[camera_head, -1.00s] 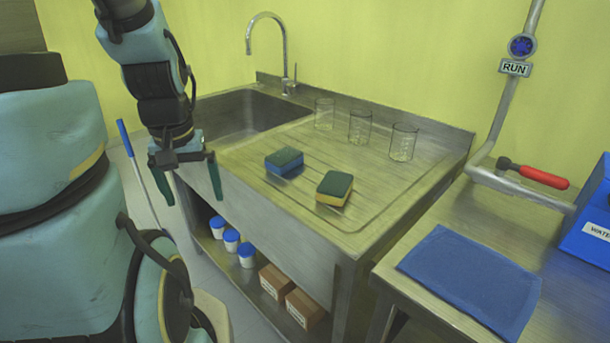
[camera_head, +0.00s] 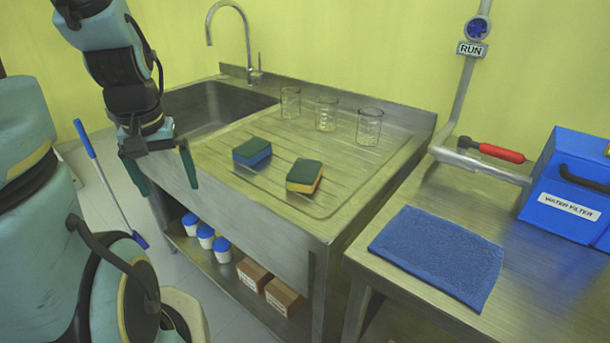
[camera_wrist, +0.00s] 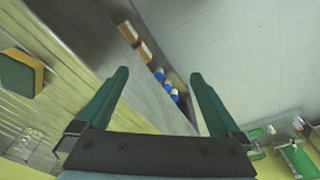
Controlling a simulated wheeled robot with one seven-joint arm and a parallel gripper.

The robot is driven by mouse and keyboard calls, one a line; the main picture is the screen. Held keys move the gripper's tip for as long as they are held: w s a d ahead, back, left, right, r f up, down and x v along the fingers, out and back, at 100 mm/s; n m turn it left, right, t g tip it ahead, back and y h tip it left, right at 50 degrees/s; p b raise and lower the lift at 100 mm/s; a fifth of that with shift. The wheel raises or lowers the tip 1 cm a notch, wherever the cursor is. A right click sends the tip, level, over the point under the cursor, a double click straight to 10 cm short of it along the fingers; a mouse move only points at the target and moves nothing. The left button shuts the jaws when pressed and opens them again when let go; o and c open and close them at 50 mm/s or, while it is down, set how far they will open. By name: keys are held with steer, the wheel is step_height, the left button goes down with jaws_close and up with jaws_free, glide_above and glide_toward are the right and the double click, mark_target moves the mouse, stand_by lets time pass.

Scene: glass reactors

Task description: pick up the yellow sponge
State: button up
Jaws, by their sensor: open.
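The yellow sponge (camera_head: 304,177) has a dark green top and yellow sides. It lies flat on the ribbed steel drainboard, near its front edge. In the wrist view a green-topped sponge (camera_wrist: 21,73) shows at the left edge; its side looks yellowish. A blue sponge (camera_head: 252,151) with a green top lies to the left of the yellow one. My gripper (camera_head: 163,178) is open and empty, in front of the sink's front edge and left of both sponges. Its two green fingers (camera_wrist: 158,92) show apart in the wrist view, with nothing between them.
Several items surround the sponges: three glass beakers (camera_head: 326,114) behind them, the sink basin (camera_head: 215,105) and tap (camera_head: 247,45) at left. A blue cloth (camera_head: 437,256) and blue water filter box (camera_head: 571,190) are on the right table. White tubs (camera_head: 206,236) and boxes (camera_head: 284,296) stand on the shelf below.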

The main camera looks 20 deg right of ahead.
steer(key=w+d+r+m+g, duration=0.1)
steer(key=w+d+m, duration=0.1)
steer(key=d, duration=0.5)
steer(key=w+d+r+m, duration=0.1)
steer(key=w+d+r, duration=0.15)
steer(key=d, duration=0.45)
steer(key=m, duration=0.3)
glide_toward(305, 170)
steer(key=f+p, duration=0.1)
steer(key=f, duration=0.2)
steer(key=f+p, duration=0.1)
steer(key=f, duration=0.1)
steer(key=f+p, duration=0.1)
steer(key=f, duration=0.2)
steer(key=shift+w+f+p, duration=0.25)
steer(key=shift+f+p, duration=0.1)
steer(key=shift+d, duration=0.1)
steer(key=shift+c, duration=0.2)
